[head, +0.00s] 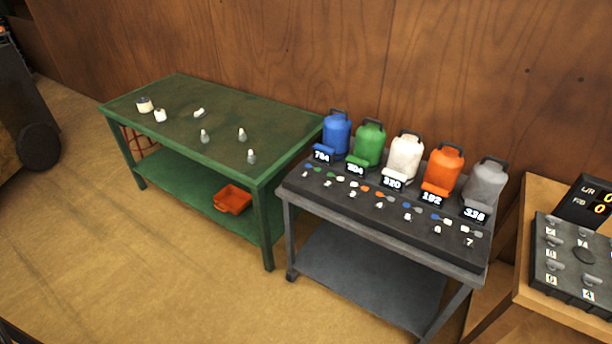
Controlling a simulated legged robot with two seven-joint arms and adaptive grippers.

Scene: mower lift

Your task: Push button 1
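A dark cart (394,222) stands in the middle right, with a sloped top panel. Along the panel's front runs a row of small numbered labels, rising from left to right up to 7. The leftmost label (305,174) is too small to read clearly. Small coloured pieces, blue, green, orange and grey, sit just behind the labels. A second dark panel (566,285) at the right edge carries several grey knobs or buttons with small number labels, partly cut off by the frame. Neither of my grippers is in view.
Blue (337,135), green (369,145), white (405,157), orange (443,168) and grey (484,183) canisters stand behind number displays on the cart. A green table (215,115) with small pale objects and a red tray (233,199) stands left. A wooden table (545,195) is right. Open floor lies in front.

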